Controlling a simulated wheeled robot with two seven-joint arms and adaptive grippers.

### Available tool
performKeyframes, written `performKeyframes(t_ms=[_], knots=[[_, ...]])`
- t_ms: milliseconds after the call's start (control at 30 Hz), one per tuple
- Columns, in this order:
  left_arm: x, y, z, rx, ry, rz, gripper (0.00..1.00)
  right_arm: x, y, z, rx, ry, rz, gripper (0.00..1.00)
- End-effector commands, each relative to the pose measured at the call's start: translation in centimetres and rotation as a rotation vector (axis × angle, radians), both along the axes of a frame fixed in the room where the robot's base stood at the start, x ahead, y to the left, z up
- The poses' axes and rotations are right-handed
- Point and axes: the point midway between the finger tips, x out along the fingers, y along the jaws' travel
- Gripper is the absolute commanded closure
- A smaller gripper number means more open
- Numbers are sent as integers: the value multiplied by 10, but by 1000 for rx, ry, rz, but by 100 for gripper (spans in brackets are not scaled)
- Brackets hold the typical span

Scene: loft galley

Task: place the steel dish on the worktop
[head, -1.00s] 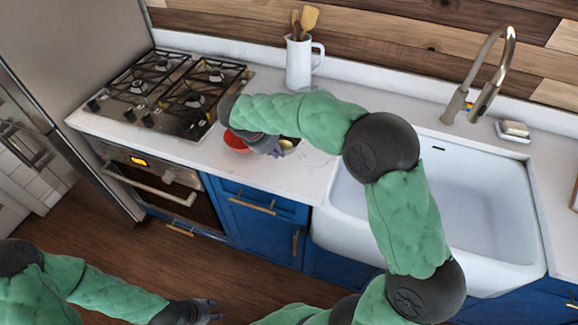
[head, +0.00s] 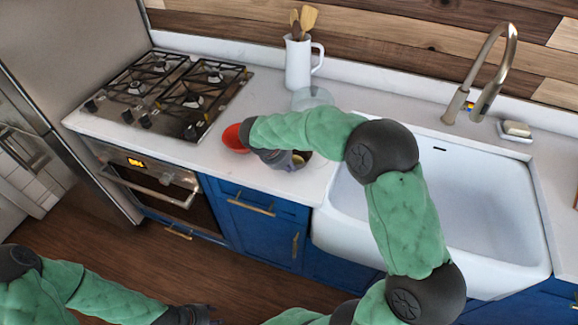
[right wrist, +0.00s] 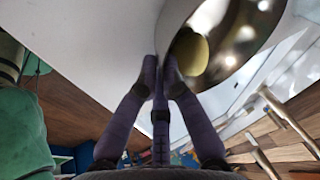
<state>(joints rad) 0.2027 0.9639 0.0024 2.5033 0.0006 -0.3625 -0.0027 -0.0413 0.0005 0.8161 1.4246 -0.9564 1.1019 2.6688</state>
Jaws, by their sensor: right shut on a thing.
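The shiny steel dish (right wrist: 240,42) fills the upper right of the right wrist view, with a yellow-green rounded thing (right wrist: 188,53) inside it. My right gripper (right wrist: 160,68) is shut on the dish's rim. In the head view my right gripper (head: 288,159) is over the front part of the white worktop (head: 275,182), left of the sink. There the gripper and arm hide most of the dish, and I cannot tell whether it touches the worktop. My left gripper (head: 200,314) is low at the bottom edge, away from the worktop; its fingers are unclear.
A red bowl (head: 234,139) stands just left of my right gripper. A clear glass bowl (head: 312,97) and a white jug with wooden utensils (head: 298,63) stand behind. The gas hob (head: 165,95) is left, the white sink (head: 450,200) right.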

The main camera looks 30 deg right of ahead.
Motion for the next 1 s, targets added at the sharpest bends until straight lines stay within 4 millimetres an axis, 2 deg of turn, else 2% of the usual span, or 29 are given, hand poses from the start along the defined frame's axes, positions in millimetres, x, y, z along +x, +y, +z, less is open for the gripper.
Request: performKeyframes(t_ms=[100,133,167,567,667,1000], knots=[[0,0,-3,0,0,0,60,0,0,-2,0,-1,-1,100],[0,0,-2,0,0,0,60,0,0,-1,0,0,0,84],[0,0,-2,0,0,0,60,0,0,-1,0,0,0,82],[0,0,2,0,0,0,60,0,0,2,0,0,0,82],[0,0,3,0,0,0,60,0,5,13,-1,-3,1,82],[0,0,16,0,0,0,60,-4,36,72,-1,-4,2,82]])
